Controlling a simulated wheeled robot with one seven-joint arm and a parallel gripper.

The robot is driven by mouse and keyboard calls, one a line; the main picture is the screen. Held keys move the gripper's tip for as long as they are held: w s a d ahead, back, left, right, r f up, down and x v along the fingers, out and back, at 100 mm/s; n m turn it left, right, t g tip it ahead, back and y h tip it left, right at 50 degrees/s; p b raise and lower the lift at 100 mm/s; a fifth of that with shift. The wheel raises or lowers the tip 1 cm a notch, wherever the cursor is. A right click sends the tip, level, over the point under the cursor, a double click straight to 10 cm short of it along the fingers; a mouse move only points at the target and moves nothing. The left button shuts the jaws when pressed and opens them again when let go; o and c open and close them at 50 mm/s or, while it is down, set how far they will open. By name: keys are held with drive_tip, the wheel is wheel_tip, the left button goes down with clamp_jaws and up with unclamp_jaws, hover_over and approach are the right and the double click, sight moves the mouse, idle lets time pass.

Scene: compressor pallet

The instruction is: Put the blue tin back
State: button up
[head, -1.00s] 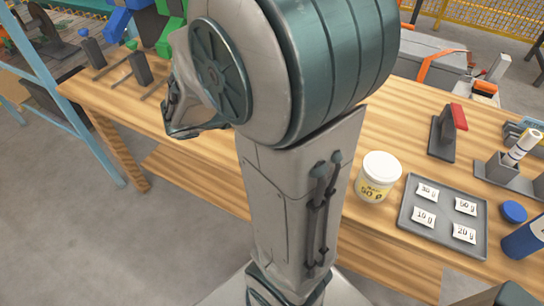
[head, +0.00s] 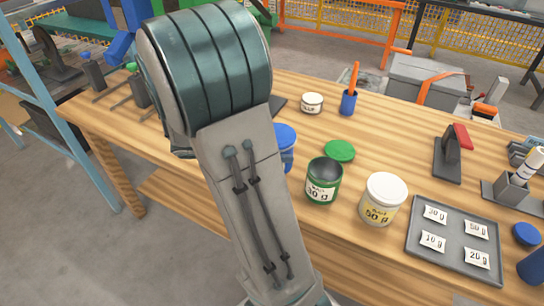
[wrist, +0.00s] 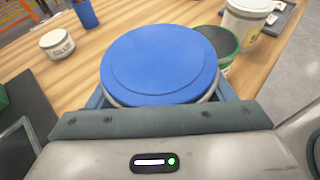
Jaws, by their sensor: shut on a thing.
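The blue tin (head: 287,146) shows its right part in the head view, beside my arm, which hides the rest. In the wrist view its round blue lid (wrist: 160,62) fills the middle. My gripper (wrist: 160,101) is shut on the blue tin, with a finger at each side below the lid. My arm hides the gripper in the head view. I cannot tell whether the tin touches the bench.
On the wooden bench (head: 400,128) stand an open green 30 g tin (head: 322,188), its apparent green lid (head: 340,150), a white 50 g tub (head: 383,198), a small white tub (head: 312,104) and a blue cup (head: 348,103). A grey tray (head: 455,241) holds several weight labels.

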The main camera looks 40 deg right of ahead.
drive_tip(key=shift+w+d+f, duration=0.2)
drive_tip(key=shift+w+f, duration=0.15)
drive_tip(key=shift+w, duration=0.2)
drive_tip(key=shift+w+d+f, duration=0.15)
drive_tip(key=shift+w+f, duration=0.2)
drive_tip(key=shift+w, duration=0.2)
drive_tip(key=shift+f+b, duration=0.45)
drive_tip(key=shift+f, duration=1.55)
drive_tip(key=shift+f, duration=0.1)
drive_tip(key=o, duration=1.1)
